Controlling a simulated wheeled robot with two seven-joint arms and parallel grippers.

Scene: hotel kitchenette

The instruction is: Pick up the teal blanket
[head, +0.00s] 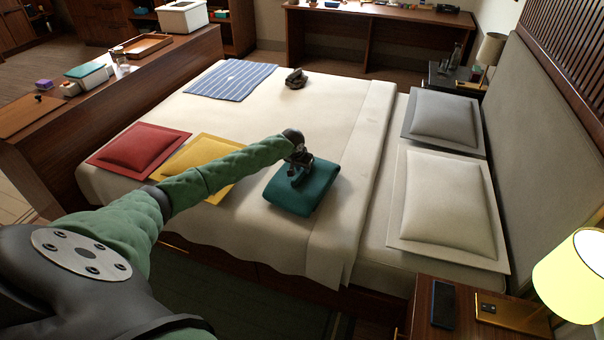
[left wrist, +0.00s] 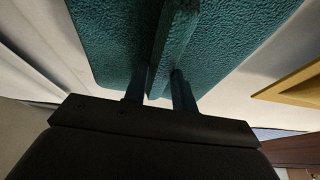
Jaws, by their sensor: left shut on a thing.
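The teal blanket (head: 302,192) is a folded bundle at the near side of the bed, right of the yellow cushion. My left gripper (head: 300,176) reaches over it from the left and is shut on part of it. In the left wrist view the teal blanket (left wrist: 115,35) fills the upper middle, and a raised fold of it stands between the two fingers of my left gripper (left wrist: 160,88). Whether the blanket is clear of the bed cannot be told. My right gripper is not in view.
The bed (head: 250,225) has a red cushion (head: 138,148), a yellow cushion (head: 207,155), a striped blue cloth (head: 232,80), a small dark item (head: 296,78) and pale pillows (head: 447,195). A nightstand (head: 470,325) with a lit lamp (head: 572,275) stands at the near right.

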